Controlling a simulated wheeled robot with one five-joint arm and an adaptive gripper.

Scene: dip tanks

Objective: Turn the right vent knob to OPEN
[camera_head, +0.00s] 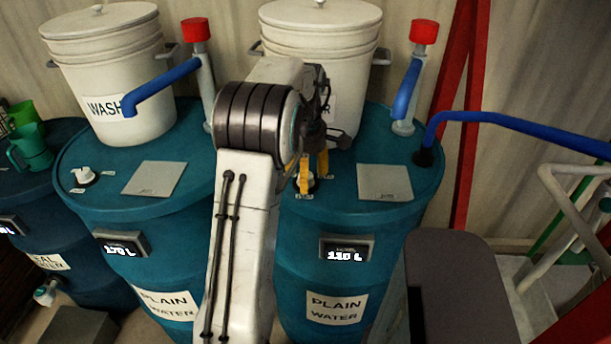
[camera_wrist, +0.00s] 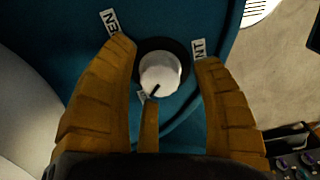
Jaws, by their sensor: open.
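The right vent knob (camera_wrist: 160,74) is a white round knob on a dark round base, on top of the right blue drum (camera_head: 425,190). In the wrist view its black pointer mark is at its lower left, by a small label mostly hidden by a finger. A label ending in "EN" (camera_wrist: 109,21) is at the upper left and one ending in "NT" (camera_wrist: 199,49) at the right. My gripper (camera_wrist: 166,58) is open, its orange fingers around the knob, with gaps visible at the sides. In the head view the fingers (camera_head: 314,172) hang over the knob and partly hide it.
The left blue drum (camera_head: 80,220) has a similar white knob (camera_head: 85,175). White buckets (camera_head: 105,70) stand on both drums, near red-capped pipes (camera_head: 196,30). A flat plate (camera_head: 385,182) lies right of my gripper, and a blue pipe (camera_head: 520,122) runs rightward.

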